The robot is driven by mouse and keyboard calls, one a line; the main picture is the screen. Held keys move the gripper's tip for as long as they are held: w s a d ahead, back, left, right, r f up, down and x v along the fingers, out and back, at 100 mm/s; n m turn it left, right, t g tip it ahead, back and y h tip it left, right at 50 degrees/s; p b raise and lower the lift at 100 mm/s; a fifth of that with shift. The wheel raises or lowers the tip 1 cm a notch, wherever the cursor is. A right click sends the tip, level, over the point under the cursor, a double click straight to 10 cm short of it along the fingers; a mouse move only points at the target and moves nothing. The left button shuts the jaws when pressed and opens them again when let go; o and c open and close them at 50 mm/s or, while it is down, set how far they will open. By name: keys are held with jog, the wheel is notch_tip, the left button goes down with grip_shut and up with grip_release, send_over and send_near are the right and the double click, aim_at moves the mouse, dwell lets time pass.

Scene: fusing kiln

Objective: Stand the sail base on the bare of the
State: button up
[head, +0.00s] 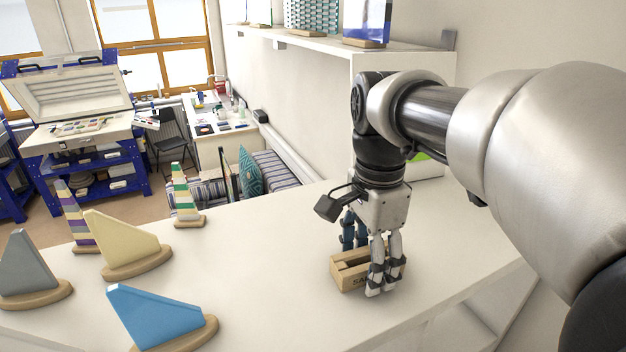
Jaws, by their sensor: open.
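Several sails stand on oval wooden bases at the left of the white table: a grey sail (27,262), a cream sail (122,240), a blue sail (155,315), a purple striped sail (76,215) and a smaller green striped sail (181,190).
The white table (265,265) is clear between the sails and the wooden box. A wall shelf (320,42) holds more glass pieces above. Behind are an open kiln (75,95) on a blue stand, a folding chair (172,135) and a cushioned bench (275,168).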

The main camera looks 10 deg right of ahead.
notch_tip(320, 180, up, 15)
jog(key=p, duration=0.3)
dwell(0.8)
